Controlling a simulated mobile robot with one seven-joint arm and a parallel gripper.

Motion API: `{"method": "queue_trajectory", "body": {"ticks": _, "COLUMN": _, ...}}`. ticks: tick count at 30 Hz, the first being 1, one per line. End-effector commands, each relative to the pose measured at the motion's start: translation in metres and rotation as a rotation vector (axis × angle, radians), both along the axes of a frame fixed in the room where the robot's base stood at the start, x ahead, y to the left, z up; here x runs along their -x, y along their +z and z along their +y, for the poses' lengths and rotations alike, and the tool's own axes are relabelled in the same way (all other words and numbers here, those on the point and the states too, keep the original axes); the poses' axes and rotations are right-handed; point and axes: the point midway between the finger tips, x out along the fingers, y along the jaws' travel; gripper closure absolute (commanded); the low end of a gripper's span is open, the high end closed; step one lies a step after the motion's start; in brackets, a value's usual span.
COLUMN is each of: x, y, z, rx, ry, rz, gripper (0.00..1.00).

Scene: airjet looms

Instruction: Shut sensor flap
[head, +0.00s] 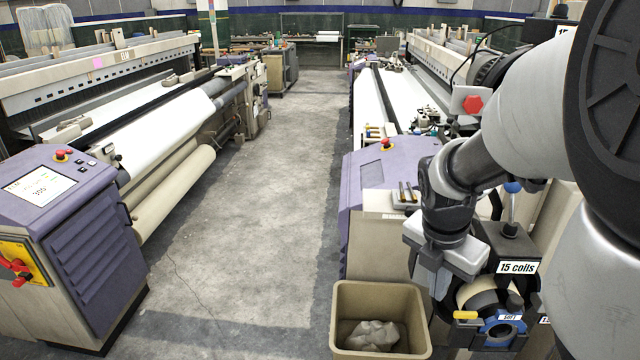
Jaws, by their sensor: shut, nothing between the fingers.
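The weft feeder (490,294) stands at the lower right, under a black housing with a white "15 coils" label (517,267). It has a pale round drum, a blue front part (503,328) marked "SOFT" and a small yellow tab (466,315). I cannot tell which part is the sensor flap, or whether it is open. My gripper (440,287) points down just left of the feeder, with its fingers shut and empty. My wrist and arm hide part of the machine behind. I cannot tell whether the fingertips touch the feeder.
A beige bin (381,318) with a grey crumpled bag stands left of the feeder. A purple loom cabinet (375,190) with a red button is behind it. A second loom cabinet (75,240) stands at the left. The concrete aisle (250,200) between is clear.

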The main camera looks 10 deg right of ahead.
Motion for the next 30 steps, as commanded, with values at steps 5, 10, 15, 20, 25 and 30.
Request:
{"method": "queue_trajectory", "body": {"ticks": 5, "x": -0.001, "y": 0.000, "z": -0.011, "rx": 0.001, "ry": -0.002, "rz": 0.001, "gripper": 1.00}}
{"method": "queue_trajectory", "body": {"ticks": 10, "x": -0.003, "y": 0.000, "z": -0.018, "rx": -0.001, "ry": -0.002, "rz": 0.001, "gripper": 1.00}}
{"method": "queue_trajectory", "body": {"ticks": 15, "x": -0.006, "y": 0.000, "z": -0.023, "rx": 0.000, "ry": -0.002, "rz": 0.000, "gripper": 1.00}}
{"method": "queue_trajectory", "body": {"ticks": 20, "x": -0.007, "y": 0.000, "z": -0.025, "rx": 0.000, "ry": -0.001, "rz": 0.000, "gripper": 1.00}}
{"method": "queue_trajectory", "body": {"ticks": 25, "x": -0.007, "y": 0.000, "z": -0.025, "rx": 0.000, "ry": -0.001, "rz": 0.000, "gripper": 1.00}}
{"method": "queue_trajectory", "body": {"ticks": 30, "x": -0.010, "y": 0.000, "z": -0.023, "rx": 0.000, "ry": 0.000, "rz": 0.000, "gripper": 1.00}}
